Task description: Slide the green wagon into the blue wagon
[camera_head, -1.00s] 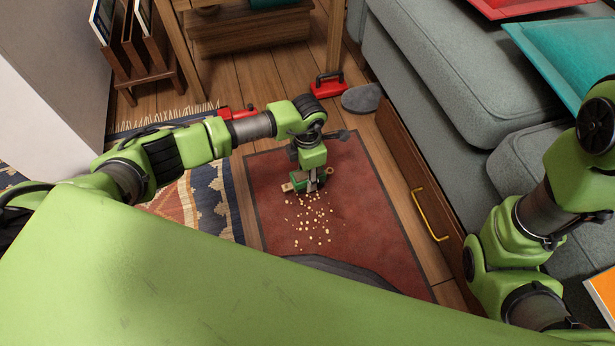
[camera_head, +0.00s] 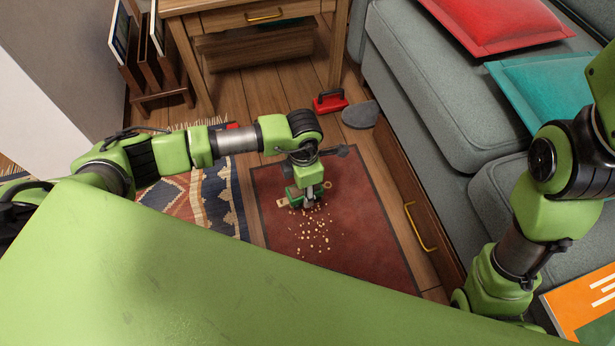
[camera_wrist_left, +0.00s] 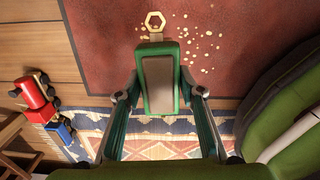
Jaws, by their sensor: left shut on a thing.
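The green wagon (camera_head: 291,196) is at my left gripper (camera_head: 309,200), over the far part of the dark red rug. In the left wrist view the fingers of my left gripper (camera_wrist_left: 160,93) are shut on both sides of the green wagon (camera_wrist_left: 158,78), with a pale hexagonal ring at its far end. I cannot tell whether it touches the rug. The blue wagon (camera_wrist_left: 65,131) stands at the left in the wrist view, beside red wagon parts (camera_wrist_left: 33,93), apart from my gripper. In the head view my left arm hides most of that train. My right gripper is out of view.
Pale crumbs (camera_head: 316,235) are scattered on the red rug (camera_head: 370,235). A patterned blue rug (camera_head: 215,205) lies left of it. A red-handled object (camera_head: 329,101) and a grey slipper-like object (camera_head: 360,115) lie beyond. The grey sofa (camera_head: 425,90) bounds the right side, a wooden desk (camera_head: 245,18) the back.

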